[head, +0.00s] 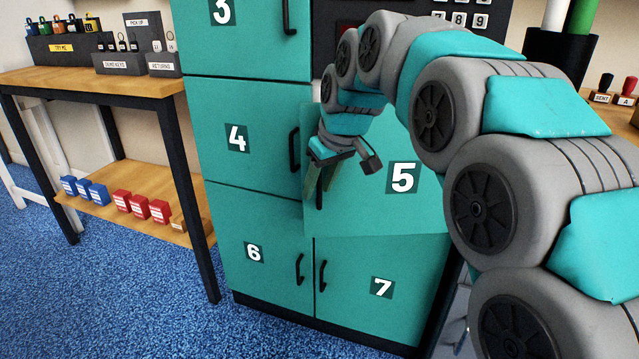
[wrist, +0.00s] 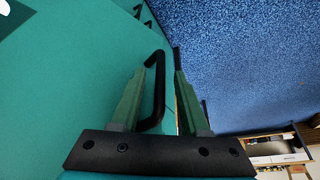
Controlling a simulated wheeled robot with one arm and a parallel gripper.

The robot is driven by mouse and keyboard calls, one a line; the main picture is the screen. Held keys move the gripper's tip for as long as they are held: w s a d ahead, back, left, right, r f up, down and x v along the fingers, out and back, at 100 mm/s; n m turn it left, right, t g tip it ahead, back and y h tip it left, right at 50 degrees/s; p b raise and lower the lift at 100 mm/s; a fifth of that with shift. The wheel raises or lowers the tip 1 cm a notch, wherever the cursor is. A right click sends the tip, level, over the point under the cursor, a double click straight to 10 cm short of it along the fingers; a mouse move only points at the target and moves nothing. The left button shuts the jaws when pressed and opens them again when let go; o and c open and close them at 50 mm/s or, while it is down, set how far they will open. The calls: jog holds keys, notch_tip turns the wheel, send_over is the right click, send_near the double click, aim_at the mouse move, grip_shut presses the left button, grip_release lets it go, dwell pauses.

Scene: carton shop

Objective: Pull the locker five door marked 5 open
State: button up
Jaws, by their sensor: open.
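The locker five door (head: 403,205) is teal with a white 5 on a dark label. In the head view it stands ajar, its left edge standing out over locker 4. Its black bar handle (wrist: 158,85) is near that left edge; my gripper partly hides it in the head view. My gripper (wrist: 161,78) is open, with its green fingers on either side of the handle. The right finger lies by the door's edge, with blue floor beyond. I cannot tell whether either finger touches the handle. In the head view my gripper (head: 319,182) points downward at the handle.
Shut doors 4 (head: 237,160), 6 (head: 254,275) and 7 (head: 382,310) surround it, each with a black handle. A keypad panel is above. A wooden bench (head: 100,82) with key racks stands left. Blue carpet (head: 110,300) is clear in front.

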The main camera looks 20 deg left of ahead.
grip_shut()
dwell(1.3)
